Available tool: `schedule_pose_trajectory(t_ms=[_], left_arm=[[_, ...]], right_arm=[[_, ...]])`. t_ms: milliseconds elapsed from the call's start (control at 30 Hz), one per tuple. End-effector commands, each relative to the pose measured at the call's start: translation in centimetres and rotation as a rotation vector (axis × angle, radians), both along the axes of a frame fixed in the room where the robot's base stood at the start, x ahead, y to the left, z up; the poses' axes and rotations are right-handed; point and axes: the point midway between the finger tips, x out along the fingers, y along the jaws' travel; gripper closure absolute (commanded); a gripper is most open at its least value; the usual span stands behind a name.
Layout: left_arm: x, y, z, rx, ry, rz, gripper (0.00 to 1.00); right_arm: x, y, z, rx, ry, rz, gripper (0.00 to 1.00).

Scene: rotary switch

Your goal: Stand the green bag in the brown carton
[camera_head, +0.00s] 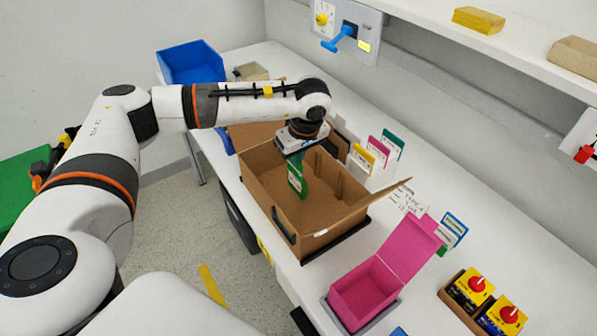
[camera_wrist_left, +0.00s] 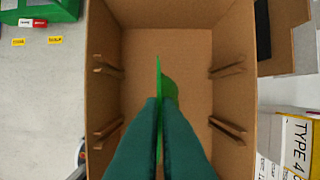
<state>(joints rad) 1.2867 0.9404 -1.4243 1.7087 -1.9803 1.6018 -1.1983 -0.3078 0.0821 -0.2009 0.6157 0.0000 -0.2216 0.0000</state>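The brown carton (camera_head: 340,212) stands open on the white bench in the head view, and it fills most of the left wrist view (camera_wrist_left: 190,42). The green bag (camera_head: 297,178) hangs upright below my left gripper (camera_head: 296,152), inside the carton's opening near its far left end. In the left wrist view my left gripper's dark green fingers (camera_wrist_left: 160,105) are closed together on the thin green bag (camera_wrist_left: 159,75), seen edge-on above the carton's floor. I cannot tell whether the bag touches the floor. My right gripper is not in view.
A pink box (camera_head: 365,290) with a raised lid stands in front of the carton. A blue bin (camera_head: 190,62) is at the far end. Several coloured cards on holders (camera_head: 378,150) stand right of the carton. Slotted ribs (camera_wrist_left: 226,130) line the carton's inner side walls.

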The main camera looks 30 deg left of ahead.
Motion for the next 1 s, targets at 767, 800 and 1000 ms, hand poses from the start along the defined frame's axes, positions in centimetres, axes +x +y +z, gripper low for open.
schedule_pose_trajectory(t_ms=[767, 800, 1000], left_arm=[[0.0, 0.0, -5.0, 0.0, 0.0, 0.001, 1.0], [0.0, 0.0, -4.8, 0.0, 0.0, 0.001, 0.91], [0.0, 0.0, -4.8, 0.0, 0.0, 0.0, 0.75]], right_arm=[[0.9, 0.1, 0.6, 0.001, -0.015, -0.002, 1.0], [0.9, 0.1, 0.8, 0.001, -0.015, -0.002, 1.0], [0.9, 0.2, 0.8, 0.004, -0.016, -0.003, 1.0]])
